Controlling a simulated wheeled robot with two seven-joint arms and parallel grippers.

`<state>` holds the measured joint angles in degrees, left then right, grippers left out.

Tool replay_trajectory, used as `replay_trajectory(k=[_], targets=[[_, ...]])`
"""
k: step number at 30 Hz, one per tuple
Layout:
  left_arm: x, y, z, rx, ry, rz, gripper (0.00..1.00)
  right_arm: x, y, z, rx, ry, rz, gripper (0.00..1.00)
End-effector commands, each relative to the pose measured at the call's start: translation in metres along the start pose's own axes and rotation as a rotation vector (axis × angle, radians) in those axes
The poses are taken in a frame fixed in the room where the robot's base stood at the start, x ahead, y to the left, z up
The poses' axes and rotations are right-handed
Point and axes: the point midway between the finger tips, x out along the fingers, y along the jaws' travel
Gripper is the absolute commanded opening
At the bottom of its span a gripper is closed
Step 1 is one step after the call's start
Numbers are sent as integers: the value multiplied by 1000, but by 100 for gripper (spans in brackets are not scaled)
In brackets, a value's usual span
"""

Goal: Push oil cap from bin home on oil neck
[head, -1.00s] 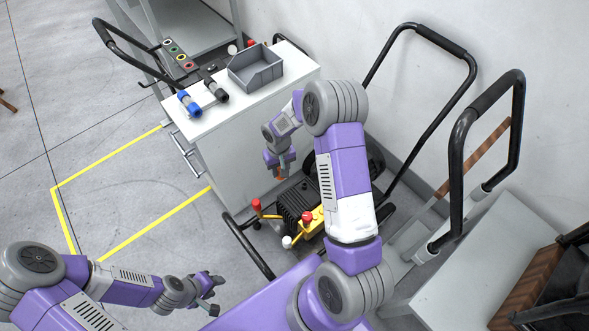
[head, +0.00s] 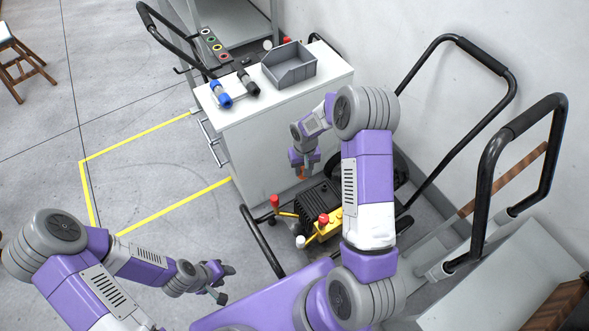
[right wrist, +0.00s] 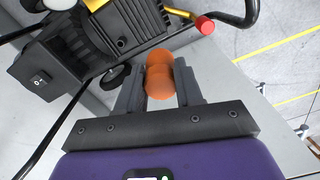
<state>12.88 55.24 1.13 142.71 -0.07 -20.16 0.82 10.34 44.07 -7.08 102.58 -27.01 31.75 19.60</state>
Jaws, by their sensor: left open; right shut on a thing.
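The orange oil cap (right wrist: 159,76) sits between the fingers of my right gripper (right wrist: 159,92), which is shut on it. In the head view my right gripper (head: 303,170) points down, with a bit of orange at its tips, just behind the black and yellow washer (head: 319,199). The washer also shows in the right wrist view (right wrist: 88,52), beyond the cap. I cannot make out the oil neck. The grey bin (head: 289,72) stands on the white cabinet and looks empty inside. My left gripper (head: 222,282) is open and empty above the floor at lower left.
The white cabinet (head: 275,110) stands close behind the washer. A blue-ended cylinder (head: 222,94) and a black one (head: 247,82) lie on it. Black handle bars (head: 490,170) rise at right. The yellow-taped floor area (head: 150,190) at left is clear.

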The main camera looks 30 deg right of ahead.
Motion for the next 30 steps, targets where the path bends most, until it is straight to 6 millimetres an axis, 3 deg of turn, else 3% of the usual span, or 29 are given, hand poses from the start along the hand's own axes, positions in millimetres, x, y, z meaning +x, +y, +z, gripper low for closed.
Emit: replay_trajectory(k=[5, 9, 13, 17, 30], targets=[[0, 0, 0, 0, 0, 0, 43, 51, 45, -13, 78, -6, 3, 7], [10, -4, 0, 0, 0, 0, 43, 106, 79, -17, 132, -4, 6, 7], [19, -7, -1, 0, 0, 0, 43, 142, 97, -18, 159, 0, 7, 7], [21, -8, -1, 0, 0, 0, 43, 156, 104, -17, 169, 2, 8, 7], [27, -10, -1, 0, 0, 0, 43, 167, 104, -17, 169, 2, 9, 7]])
